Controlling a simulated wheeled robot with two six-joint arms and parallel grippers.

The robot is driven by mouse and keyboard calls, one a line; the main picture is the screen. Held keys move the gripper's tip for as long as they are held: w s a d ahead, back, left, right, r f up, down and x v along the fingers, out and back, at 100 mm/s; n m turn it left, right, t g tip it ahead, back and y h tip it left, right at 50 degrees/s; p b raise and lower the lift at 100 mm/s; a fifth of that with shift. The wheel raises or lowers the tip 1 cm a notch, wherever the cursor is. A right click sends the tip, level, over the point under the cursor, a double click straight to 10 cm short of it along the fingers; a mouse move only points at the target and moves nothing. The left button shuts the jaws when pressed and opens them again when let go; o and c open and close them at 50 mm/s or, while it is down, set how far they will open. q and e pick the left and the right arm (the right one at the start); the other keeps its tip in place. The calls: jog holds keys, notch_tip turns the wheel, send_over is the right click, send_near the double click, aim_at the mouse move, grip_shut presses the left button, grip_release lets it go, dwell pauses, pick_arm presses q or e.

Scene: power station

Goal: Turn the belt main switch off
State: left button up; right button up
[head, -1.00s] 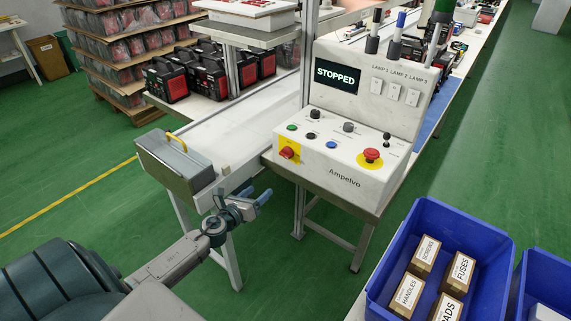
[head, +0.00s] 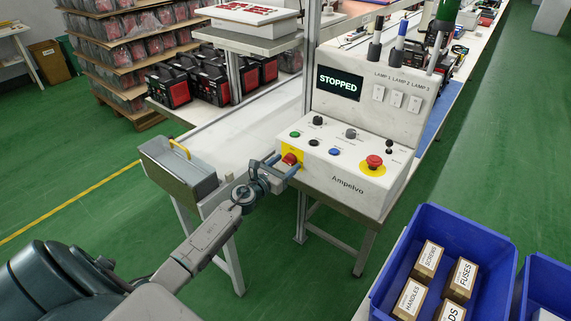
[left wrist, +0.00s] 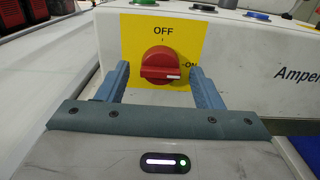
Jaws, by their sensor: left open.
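The belt main switch is a red rotary knob (left wrist: 161,65) on a yellow plate (left wrist: 190,37) marked OFF at the top and ON at the right. The white mark on the knob points right, toward ON. In the head view the knob (head: 289,159) is on the front left of the white control box (head: 345,170). My left gripper (head: 282,166) is open, and in the left wrist view its blue fingers (left wrist: 160,82) stand on both sides of the knob. I cannot tell whether they touch it. The box's screen (head: 339,83) reads STOPPED. My right gripper is not in view.
A red mushroom button (head: 374,161) sits on the box's right side, with small coloured buttons between. A grey metal box with a yellow handle (head: 178,170) stands left of my gripper. Blue bins (head: 440,225) with labelled boxes stand at the lower right.

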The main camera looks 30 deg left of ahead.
pick_arm(q)
jog(key=shift+w, duration=0.25)
jog(key=c, duration=0.9)
jog(key=shift+c, duration=0.3)
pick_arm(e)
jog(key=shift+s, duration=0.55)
